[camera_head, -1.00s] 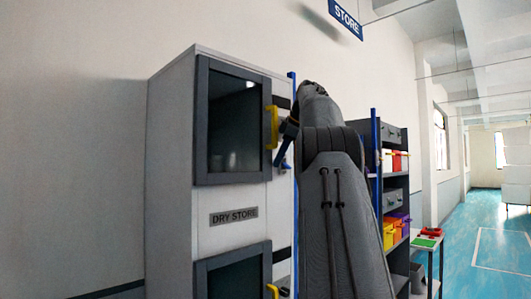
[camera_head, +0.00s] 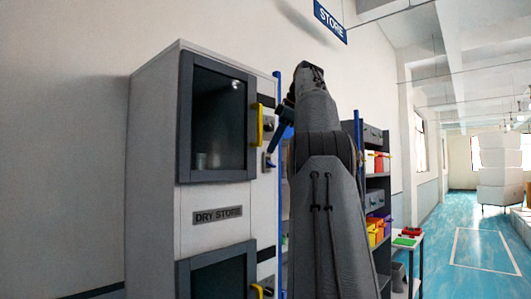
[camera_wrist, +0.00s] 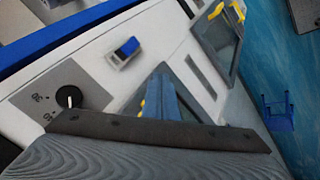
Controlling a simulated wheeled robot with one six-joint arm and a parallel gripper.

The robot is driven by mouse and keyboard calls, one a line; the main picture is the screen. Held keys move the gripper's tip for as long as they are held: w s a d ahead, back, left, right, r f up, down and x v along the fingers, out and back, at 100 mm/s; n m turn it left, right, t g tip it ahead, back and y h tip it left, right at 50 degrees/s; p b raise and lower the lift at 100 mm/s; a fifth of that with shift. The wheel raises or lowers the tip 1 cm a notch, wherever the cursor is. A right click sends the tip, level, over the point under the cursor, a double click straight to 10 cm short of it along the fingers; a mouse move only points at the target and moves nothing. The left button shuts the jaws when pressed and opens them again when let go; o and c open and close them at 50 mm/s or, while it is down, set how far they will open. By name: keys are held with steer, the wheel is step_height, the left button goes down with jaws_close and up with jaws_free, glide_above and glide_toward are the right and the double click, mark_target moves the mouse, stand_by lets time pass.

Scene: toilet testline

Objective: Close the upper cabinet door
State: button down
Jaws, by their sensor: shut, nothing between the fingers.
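The upper cabinet door (camera_head: 217,118) is a dark-framed glass door on the grey cabinet (camera_head: 152,165). It looks flush, or nearly flush, with the cabinet front; a small gap cannot be ruled out. Its yellow handle (camera_head: 258,125) is on its right edge. My gripper (camera_head: 273,148) has blue fingers and is just right of the handle, in front of the cabinet's right strip. It looks apart from the handle. In the wrist view my fingers (camera_wrist: 165,92) are shut and empty, with the door partly hidden behind them.
The lower door (camera_head: 222,275) has a yellow handle (camera_head: 257,291), under a DRY STORE label (camera_head: 217,215). A dial (camera_wrist: 68,97) and a blue switch (camera_wrist: 125,50) are on the cabinet front. A shelf rack (camera_head: 376,190) with bins stands to the right. The blue floor beyond is open.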

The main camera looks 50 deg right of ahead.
steer(key=s+b, duration=0.4)
steer(key=s, duration=0.5)
steer(key=shift+s+a+b, duration=0.15)
steer(key=shift+s+b, duration=0.15)
steer(key=shift+s, duration=0.1)
steer(key=shift+f, duration=0.1)
